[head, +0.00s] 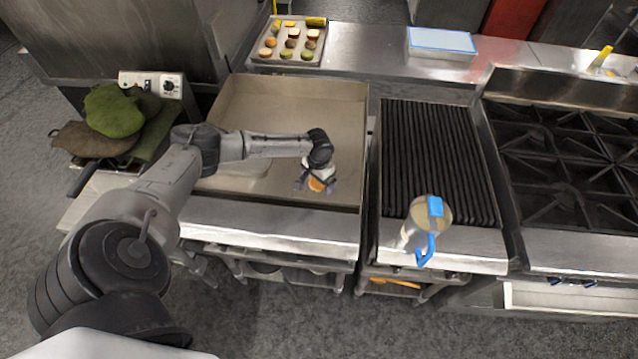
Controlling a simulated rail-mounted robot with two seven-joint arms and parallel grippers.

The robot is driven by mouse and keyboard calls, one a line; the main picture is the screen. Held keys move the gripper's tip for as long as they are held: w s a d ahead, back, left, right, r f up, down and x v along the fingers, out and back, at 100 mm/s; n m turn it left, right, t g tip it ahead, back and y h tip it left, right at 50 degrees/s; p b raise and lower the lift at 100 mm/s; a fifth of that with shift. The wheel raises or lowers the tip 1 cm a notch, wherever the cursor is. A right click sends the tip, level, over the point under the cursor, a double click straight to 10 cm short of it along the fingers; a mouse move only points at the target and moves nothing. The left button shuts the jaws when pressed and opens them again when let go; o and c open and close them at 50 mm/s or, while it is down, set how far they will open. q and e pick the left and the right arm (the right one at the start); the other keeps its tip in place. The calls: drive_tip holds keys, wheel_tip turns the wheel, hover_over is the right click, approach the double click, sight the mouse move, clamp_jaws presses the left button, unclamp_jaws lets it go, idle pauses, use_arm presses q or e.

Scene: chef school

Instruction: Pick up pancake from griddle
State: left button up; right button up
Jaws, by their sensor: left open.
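The griddle (345,110) is a flat steel plate with raised walls, left of the ribbed grill. A small golden-orange pancake (317,184) lies on it near its front right part. My left gripper (315,187) is over the griddle, pointing down, with its open fingers on either side of the pancake. The gripper's body hides part of the pancake, and I cannot tell whether the fingers touch it. My right gripper is not in view.
A ribbed grill (432,150) stands to the right, with a clear container with blue parts (428,232) at its front edge. A burner stove (570,170) is further right. A tray of small round items (262,58) is behind the griddle. Green cloth mitts (113,112) lie at the left.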

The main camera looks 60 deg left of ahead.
use_arm(q)
drive_tip(key=shift+f, duration=0.6)
drive_tip(key=c, duration=1.1)
drive_tip(key=shift+o, duration=0.2)
drive_tip(key=shift+r, duration=0.15)
